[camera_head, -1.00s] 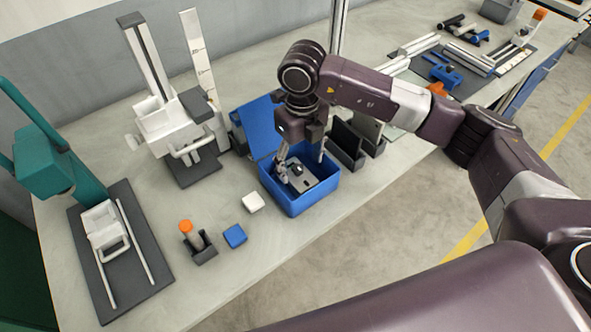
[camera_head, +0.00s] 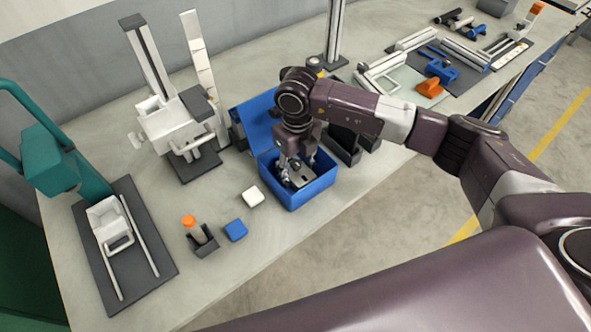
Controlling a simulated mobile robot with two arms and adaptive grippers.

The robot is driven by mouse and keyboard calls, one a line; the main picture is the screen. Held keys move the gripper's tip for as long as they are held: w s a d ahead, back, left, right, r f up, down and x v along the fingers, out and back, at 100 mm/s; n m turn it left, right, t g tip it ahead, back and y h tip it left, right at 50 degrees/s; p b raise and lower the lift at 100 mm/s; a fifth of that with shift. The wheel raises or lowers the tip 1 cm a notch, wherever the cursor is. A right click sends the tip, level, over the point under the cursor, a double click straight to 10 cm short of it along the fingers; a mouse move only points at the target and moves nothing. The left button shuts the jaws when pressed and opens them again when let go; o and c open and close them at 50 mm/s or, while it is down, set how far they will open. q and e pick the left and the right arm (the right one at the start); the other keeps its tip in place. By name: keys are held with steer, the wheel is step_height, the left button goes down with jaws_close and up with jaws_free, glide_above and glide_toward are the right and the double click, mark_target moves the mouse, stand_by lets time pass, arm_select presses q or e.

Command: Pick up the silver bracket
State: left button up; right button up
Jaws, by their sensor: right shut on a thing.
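The silver bracket (camera_head: 302,178) is a small grey metal plate with a dark hole, lying in the blue box (camera_head: 296,200), whose lid (camera_head: 258,122) stands open at the back. My right gripper (camera_head: 291,172) reaches down into the box from above. It is shut on the silver bracket, at the bracket's left part. The fingers hide part of the bracket, and I cannot tell whether it is clear of the box floor. My left gripper is not in view.
A white block (camera_head: 253,196), a blue block (camera_head: 235,230) and a dark holder with an orange-capped tube (camera_head: 203,238) stand left of the box. Dark upright bins (camera_head: 343,144) stand close on its right. A white press-like stand (camera_head: 172,128) is behind left. The table front is clear.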

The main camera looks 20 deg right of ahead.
steer(key=c, duration=0.4)
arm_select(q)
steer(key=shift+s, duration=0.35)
arm_select(e)
steer(key=shift+r, duration=0.1)
